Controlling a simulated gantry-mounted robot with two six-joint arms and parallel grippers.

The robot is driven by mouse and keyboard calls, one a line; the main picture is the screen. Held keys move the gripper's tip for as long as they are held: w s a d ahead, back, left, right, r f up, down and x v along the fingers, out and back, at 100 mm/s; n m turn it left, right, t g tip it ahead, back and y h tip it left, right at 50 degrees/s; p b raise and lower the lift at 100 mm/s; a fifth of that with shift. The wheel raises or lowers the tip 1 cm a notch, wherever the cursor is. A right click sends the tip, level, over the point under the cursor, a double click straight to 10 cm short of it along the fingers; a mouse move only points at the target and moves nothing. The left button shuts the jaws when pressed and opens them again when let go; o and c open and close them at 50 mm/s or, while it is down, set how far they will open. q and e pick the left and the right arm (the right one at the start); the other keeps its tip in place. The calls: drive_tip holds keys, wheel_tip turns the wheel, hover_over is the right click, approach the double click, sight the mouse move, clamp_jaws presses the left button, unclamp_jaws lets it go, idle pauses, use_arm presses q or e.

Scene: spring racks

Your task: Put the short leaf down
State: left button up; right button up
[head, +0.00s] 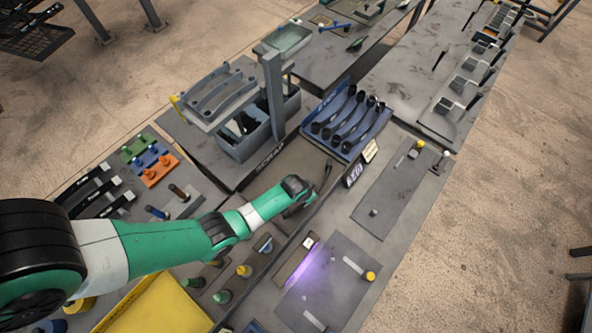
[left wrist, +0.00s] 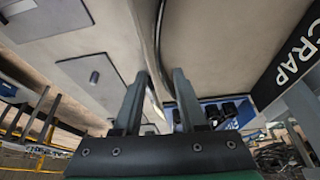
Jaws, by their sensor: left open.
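My left gripper (head: 322,182) is in the middle of the head view, low over the bench beside the grey plates. In the left wrist view its two fingers (left wrist: 160,92) stand apart, with a gap between them. I see no leaf clearly held there; a thin dark curved edge runs behind the gap, and I cannot tell what it is. Several dark curved leaves lie in a blue rack (head: 372,137) beyond the gripper. A dark strip (head: 290,268) with a white tag lies nearer, with a purple glow beside it. I cannot tell which piece is the short leaf. My right gripper is not in view.
A scrap sign (left wrist: 290,58) stands close on the right in the wrist view. Grey bins (head: 243,148) and a raised rack with a post (head: 273,90) stand behind the gripper. Flat grey plates (head: 400,190) with small pegs lie to its right. Coloured blocks (head: 150,158) lie at left.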

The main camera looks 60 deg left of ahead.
use_arm(q)
drive_tip(key=shift+d, duration=0.1)
idle(0.3)
drive_tip(key=w+r+t, duration=0.5)
drive_tip(key=w+r, duration=0.8)
drive_tip(key=r, duration=0.4)
drive_tip(key=w+d+r+m+t, duration=0.1)
drive_tip(key=w+d+r+t, duration=0.15)
drive_tip(key=r, duration=0.75)
drive_tip(key=w+d+r+t, duration=0.1)
drive_tip(key=r+t, duration=0.2)
drive_tip(key=r, duration=0.7)
drive_tip(key=w+d+r+m+t, duration=0.1)
drive_tip(key=w+r+t, duration=0.1)
drive_tip(key=r, duration=0.7)
drive_tip(key=s+d+r+t+h, duration=0.1)
drive_tip(key=s+r+t, duration=0.15)
drive_tip(key=r, duration=0.65)
drive_tip(key=s+d+r+t, duration=0.2)
drive_tip(key=s+r, duration=0.2)
drive_tip(key=r, duration=0.5)
drive_tip(key=s+d+r+m+t+h, duration=0.1)
drive_tip(key=s+r+t, duration=0.5)
drive_tip(key=s+r, duration=0.8)
drive_tip(key=shift+s+d+r+m+h, duration=0.3)
drive_tip(key=shift+d+r+m+h, duration=0.15)
drive_tip(key=shift+d+r, duration=0.4)
